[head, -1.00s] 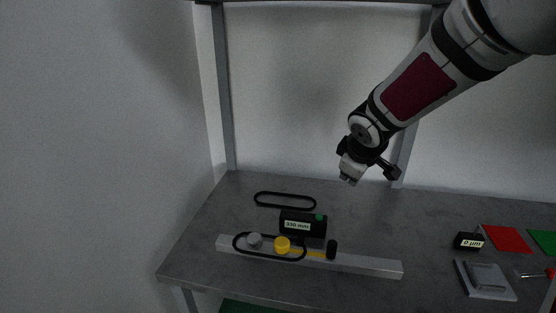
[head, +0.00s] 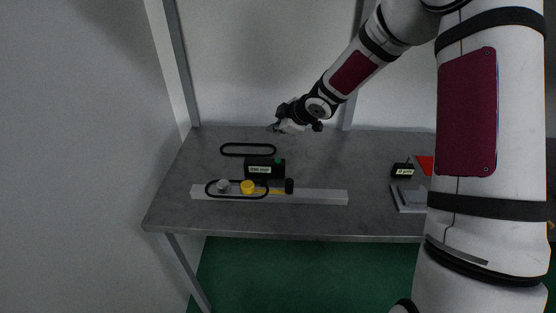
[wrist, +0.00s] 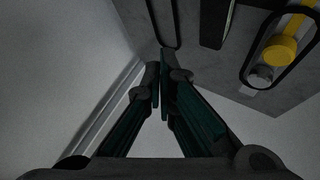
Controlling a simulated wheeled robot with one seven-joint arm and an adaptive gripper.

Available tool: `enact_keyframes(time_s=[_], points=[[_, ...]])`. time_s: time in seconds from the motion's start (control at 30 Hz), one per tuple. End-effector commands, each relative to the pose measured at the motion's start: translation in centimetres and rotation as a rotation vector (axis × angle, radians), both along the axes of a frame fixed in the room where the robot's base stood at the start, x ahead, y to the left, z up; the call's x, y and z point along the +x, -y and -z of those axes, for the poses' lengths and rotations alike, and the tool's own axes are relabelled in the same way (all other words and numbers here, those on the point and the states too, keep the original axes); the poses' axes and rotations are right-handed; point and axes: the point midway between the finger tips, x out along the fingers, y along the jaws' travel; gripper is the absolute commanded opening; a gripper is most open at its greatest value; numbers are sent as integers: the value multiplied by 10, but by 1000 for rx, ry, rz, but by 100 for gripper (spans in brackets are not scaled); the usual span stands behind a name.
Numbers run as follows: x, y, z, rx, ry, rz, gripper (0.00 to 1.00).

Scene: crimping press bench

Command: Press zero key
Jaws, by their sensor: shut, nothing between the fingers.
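A black readout box (head: 251,175) with a pale label and a small green key (head: 279,161) on its top right stands on the bench behind the grey rail. The label's text is blurred, and I cannot tell which key is the zero key. A second small black readout box (head: 402,171) stands farther right. My gripper (head: 275,128) is shut and empty, above the back of the bench and above and behind the first box. In the wrist view, the fingers (wrist: 160,92) meet, and part of the box (wrist: 215,22) shows at the top, apart from them.
A grey rail (head: 320,197) along the bench front carries a grey knob (head: 223,184), a yellow knob (head: 247,187) and a black knob (head: 289,186), with a black belt around the first two. Another black belt loop (head: 248,144) lies behind. The bench middle right is clear.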

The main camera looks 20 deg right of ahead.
Motion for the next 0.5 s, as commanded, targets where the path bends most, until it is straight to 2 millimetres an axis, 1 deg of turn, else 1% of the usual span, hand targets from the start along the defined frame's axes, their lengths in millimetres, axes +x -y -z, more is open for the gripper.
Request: enact_keyframes(time_s=[0.17, 0.5], points=[[2, -1, 11, -1, -2, -1, 0], [3, 0, 44, -1, -1, -1, 0]])
